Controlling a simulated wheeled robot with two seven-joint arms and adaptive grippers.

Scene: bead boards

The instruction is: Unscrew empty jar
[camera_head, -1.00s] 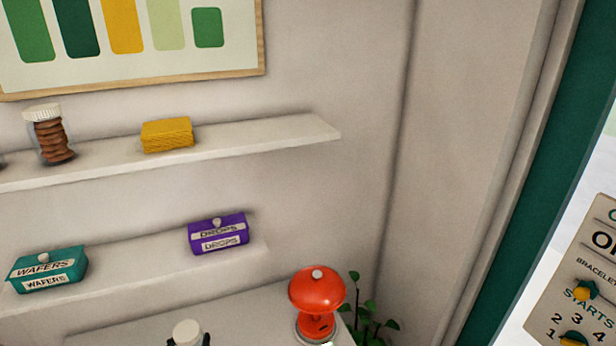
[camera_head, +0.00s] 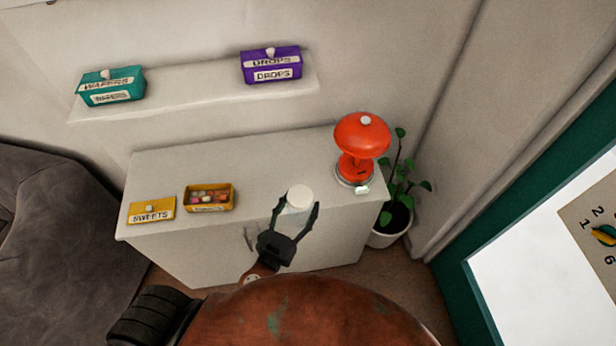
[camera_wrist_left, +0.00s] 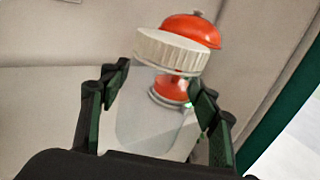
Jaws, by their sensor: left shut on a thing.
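The empty jar is clear glass with a white ribbed lid (camera_head: 300,197) on top. In the head view its glass body (camera_head: 295,218) shows between the fingers of my left gripper (camera_head: 297,207), over the front part of the white cabinet. I cannot tell whether its base touches the cabinet top. In the left wrist view the jar (camera_wrist_left: 148,118) stands between the dark fingers, slightly tilted, with nothing inside. The lid (camera_wrist_left: 168,50) sits on its mouth, above the fingertips. My left gripper is shut on the jar's body. My right gripper is not in view.
A red lamp (camera_head: 362,135) stands right of the jar on the cabinet (camera_head: 240,165), with a plant (camera_head: 400,185) beyond. A yellow sweets box (camera_head: 208,198) lies open left of the jar; its labelled lid (camera_head: 152,211) is beside it. Two tins stand on the shelf (camera_head: 190,92).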

